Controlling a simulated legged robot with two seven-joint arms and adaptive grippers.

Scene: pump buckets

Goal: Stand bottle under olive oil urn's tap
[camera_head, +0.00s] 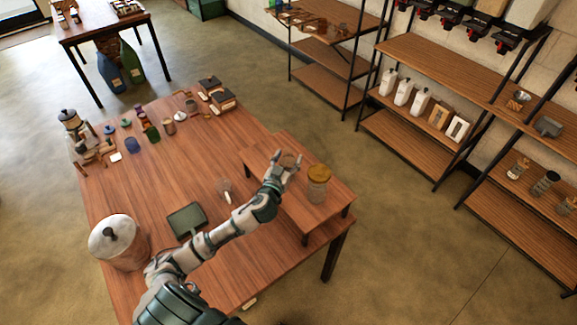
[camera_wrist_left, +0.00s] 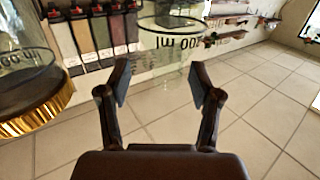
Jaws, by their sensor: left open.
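My left gripper (camera_head: 286,166) is open above the small raised stand on the table. In the left wrist view its fingers (camera_wrist_left: 165,80) are spread apart. A smaller urn-like vessel (camera_head: 70,122) stands at the far left.
A gold-lidded glass jar (camera_head: 318,184) stands beside the gripper on the raised stand (camera_head: 328,205); it also shows in the wrist view (camera_wrist_left: 30,75). A dark green tray (camera_head: 186,221) and a small clear item (camera_head: 225,190) are on the table. Its middle (camera_head: 170,175) is clear.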

